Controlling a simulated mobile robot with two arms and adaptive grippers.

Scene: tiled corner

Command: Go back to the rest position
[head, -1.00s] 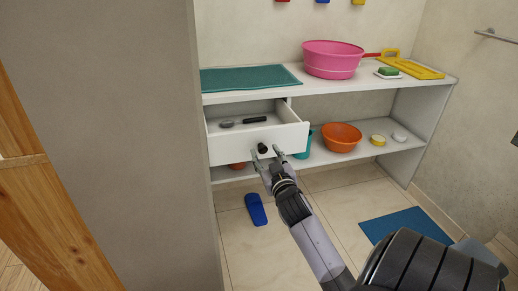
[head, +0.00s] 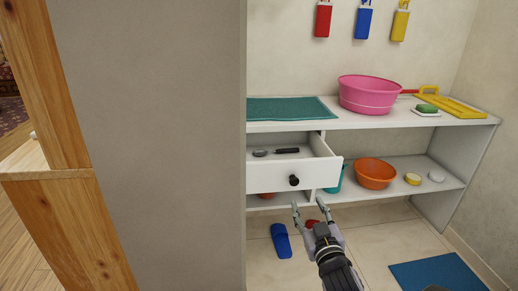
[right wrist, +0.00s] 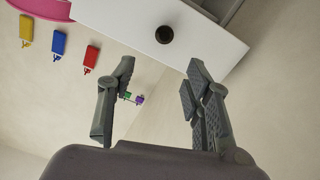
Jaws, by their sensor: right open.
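My right gripper (head: 309,206) is open and empty, in front of and a little below the drawer. The white drawer (head: 265,179) is pulled out of the shelf unit. Its black knob (head: 294,180) is apart from my fingers. The drawer holds a dark-handled item (head: 287,151) and a small grey item (head: 260,153). In the right wrist view my open fingers (right wrist: 160,82) have nothing between them, and the drawer front (right wrist: 215,38) with its knob (right wrist: 164,34) lies beyond them. My left gripper is out of view.
The white shelf (head: 395,118) carries a pink basin (head: 367,97) and a green mat (head: 275,109). An orange bowl (head: 374,176) sits below. A blue slipper (head: 282,241) and a blue mat (head: 437,274) lie on the floor. A grey wall (head: 160,140) stands close on the left.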

